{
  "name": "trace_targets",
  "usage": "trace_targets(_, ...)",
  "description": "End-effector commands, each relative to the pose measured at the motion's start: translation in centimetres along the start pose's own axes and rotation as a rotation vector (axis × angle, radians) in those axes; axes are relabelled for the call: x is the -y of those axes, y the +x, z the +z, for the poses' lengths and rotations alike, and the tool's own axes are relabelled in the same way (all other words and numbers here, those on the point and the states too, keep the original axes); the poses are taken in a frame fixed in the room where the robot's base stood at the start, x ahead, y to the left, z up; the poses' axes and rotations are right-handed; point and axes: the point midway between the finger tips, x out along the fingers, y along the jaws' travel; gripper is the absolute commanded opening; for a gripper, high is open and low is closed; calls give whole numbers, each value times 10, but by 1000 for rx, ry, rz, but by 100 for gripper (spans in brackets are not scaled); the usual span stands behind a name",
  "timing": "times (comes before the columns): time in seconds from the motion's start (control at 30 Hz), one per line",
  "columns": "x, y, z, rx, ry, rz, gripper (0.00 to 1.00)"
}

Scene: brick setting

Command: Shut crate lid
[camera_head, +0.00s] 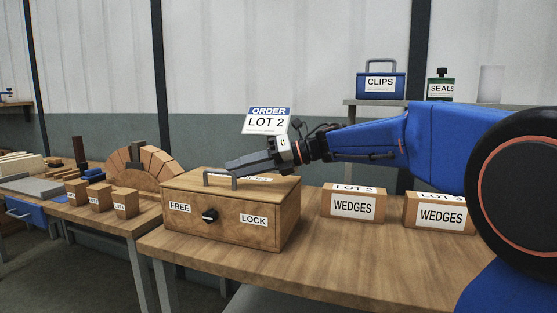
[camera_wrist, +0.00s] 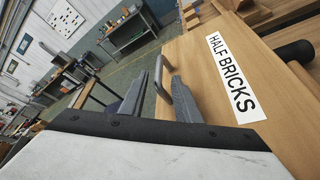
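The wooden crate (camera_head: 250,228) stands on the bench with a black knob (camera_head: 209,216) on its front, between the labels FREE and LOCK. Which way the knob points is too small to tell. The crate's lid (camera_head: 283,187) looks down, level on the box; it shows in the wrist view (camera_wrist: 218,118) with a HALF BRICKS label. A grey bar handle (camera_head: 220,176) is on the lid and also shows in the wrist view (camera_wrist: 158,76). My gripper (camera_head: 232,164) is at this handle, its fingers (camera_wrist: 159,82) apart with the handle between or just beyond the tips; contact is unclear.
Two WEDGES boxes (camera_head: 352,205) (camera_head: 438,213) stand right of the crate. Small wooden blocks (camera_head: 125,203) and a brick arch (camera_head: 142,165) are on the bench to the left. A blue CLIPS box (camera_head: 380,87) is on the shelf behind. The bench front right is clear.

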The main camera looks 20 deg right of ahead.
Motion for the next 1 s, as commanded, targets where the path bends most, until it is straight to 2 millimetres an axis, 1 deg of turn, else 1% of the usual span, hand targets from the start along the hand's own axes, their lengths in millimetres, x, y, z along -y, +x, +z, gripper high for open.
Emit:
trace_targets(0.03, 1, -9, 1, 3, 0, -3, 30)
trace_targets(0.3, 1, -52, 0, 2, 1, -3, 30)
trace_targets(0.6, 1, -93, 0, 0, 1, -2, 30)
trace_targets(0.8, 1, -108, -1, -1, 2, -2, 30)
trace_targets(1.0, 1, -112, -1, -2, 1, -1, 30)
